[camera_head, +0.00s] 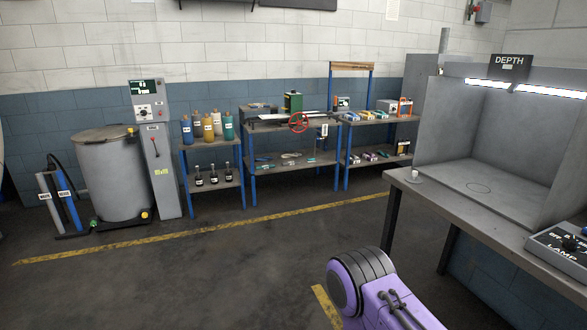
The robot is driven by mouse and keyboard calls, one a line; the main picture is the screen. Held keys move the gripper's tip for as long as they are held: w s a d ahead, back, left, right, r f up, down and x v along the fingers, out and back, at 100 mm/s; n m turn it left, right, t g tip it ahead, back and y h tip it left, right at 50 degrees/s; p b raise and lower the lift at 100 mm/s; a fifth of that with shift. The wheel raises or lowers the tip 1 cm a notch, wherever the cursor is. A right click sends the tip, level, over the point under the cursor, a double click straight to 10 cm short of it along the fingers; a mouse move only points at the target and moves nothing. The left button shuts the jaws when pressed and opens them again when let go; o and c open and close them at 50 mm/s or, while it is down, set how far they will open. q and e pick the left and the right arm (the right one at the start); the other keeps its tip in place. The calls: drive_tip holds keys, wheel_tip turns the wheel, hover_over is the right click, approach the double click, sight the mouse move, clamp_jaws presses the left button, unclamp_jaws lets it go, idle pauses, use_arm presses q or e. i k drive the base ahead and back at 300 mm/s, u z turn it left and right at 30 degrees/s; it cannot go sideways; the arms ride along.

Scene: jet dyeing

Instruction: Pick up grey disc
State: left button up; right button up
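I cannot make out a clear grey disc. A small pale round piece (415,175) stands on the left front of the grey table (405,182); it is too small to tell whether it is the disc. A thin dark circle (479,187) shows on the floor of the grey light booth (450,172); I cannot tell whether it is a flat disc or a marking. Neither of my grippers is in view. A purple and dark grey link of my arm shows at the bottom.
A control box (562,246) with knobs sits at the table's right front. Blue-legged shelves (290,128) with bottles and tools stand along the back wall. A grey drum (108,180) and control cabinet (155,160) stand left. The middle floor is clear.

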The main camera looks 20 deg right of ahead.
sight(413, 179)
drive_tip(key=z, duration=0.2)
drive_tip(key=i, duration=1.65)
drive_tip(key=z, duration=1.15)
drive_tip(key=i, duration=0.95)
drive_tip(key=z, duration=1)
